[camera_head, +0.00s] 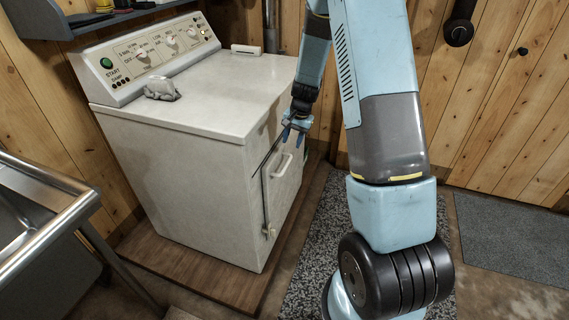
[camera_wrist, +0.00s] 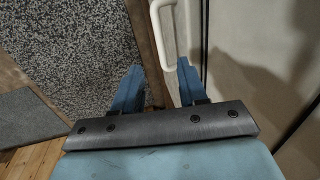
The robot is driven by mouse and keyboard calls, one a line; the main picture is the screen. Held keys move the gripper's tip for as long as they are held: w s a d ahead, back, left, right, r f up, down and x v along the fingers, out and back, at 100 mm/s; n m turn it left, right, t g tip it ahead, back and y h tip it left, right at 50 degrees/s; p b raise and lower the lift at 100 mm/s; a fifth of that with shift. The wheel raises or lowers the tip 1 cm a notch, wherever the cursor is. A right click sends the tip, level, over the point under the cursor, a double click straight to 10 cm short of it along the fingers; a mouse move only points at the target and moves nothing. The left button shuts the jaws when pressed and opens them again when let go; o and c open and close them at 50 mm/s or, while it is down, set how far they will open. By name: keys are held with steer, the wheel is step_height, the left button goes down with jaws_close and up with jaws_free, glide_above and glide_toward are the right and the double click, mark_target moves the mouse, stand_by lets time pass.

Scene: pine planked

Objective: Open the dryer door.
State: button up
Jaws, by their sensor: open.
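The white dryer (camera_head: 180,160) stands at the left with its front face turned to the right. Its door (camera_head: 287,190) is on that face, with a dark gap along its left edge; I cannot tell if it is slightly ajar. A white loop handle (camera_head: 283,166) sticks out from the door and shows at the top of the wrist view (camera_wrist: 158,35). My gripper (camera_head: 292,137) is open and empty at the upper part of the front, just above the handle.
A wooden platform (camera_head: 225,285) lies under the dryer. A speckled mat (camera_head: 325,245) covers the floor in front of it, and a grey mat (camera_head: 510,240) lies farther right. A metal sink (camera_head: 45,215) stands at the left. A shelf (camera_head: 85,22) hangs above the dryer's panel.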

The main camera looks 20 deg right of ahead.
mark_target(286, 166)
steer(key=f, duration=0.4)
steer(key=w+a+f, duration=0.1)
steer(key=f, duration=0.3)
steer(key=a+f, duration=0.1)
steer(key=f, duration=0.3)
steer(key=shift+w, duration=0.2)
steer(key=shift+r, duration=0.1)
jaws_close()
steer(key=shift+a, duration=0.1)
